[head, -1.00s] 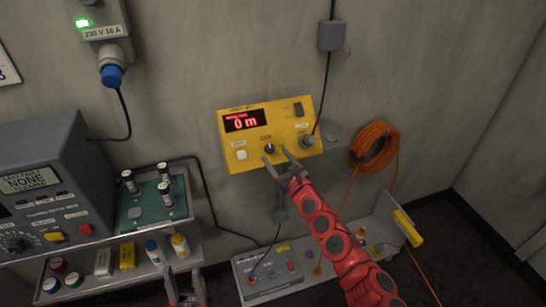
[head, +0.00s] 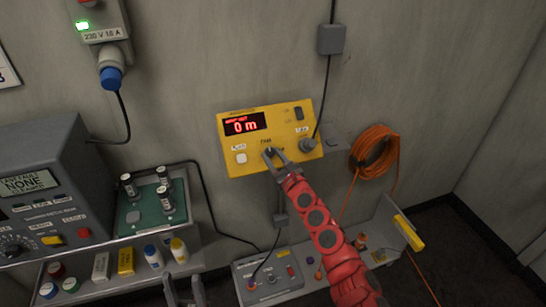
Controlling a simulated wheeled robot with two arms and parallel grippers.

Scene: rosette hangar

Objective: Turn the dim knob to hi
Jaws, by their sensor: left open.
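The yellow panel (head: 235,165) hangs on the wall, with a red display reading "0 m". The small dark dim knob (head: 268,149) sits at its middle, below a label too small to read, and is mostly hidden by the fingers. My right gripper (head: 272,152) reaches up from below, its fingers close together around the knob. Which way the knob points cannot be made out. My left gripper (head: 184,280) is open and empty at the bottom edge, partly cut off.
The panel also carries a white button (head: 241,158), a dark switch (head: 298,113) and a grey knob (head: 307,145) near my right fingers. An orange cable coil (head: 374,150) hangs to the right. A shelf with several bottles and a grey control box (head: 268,282) lie below.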

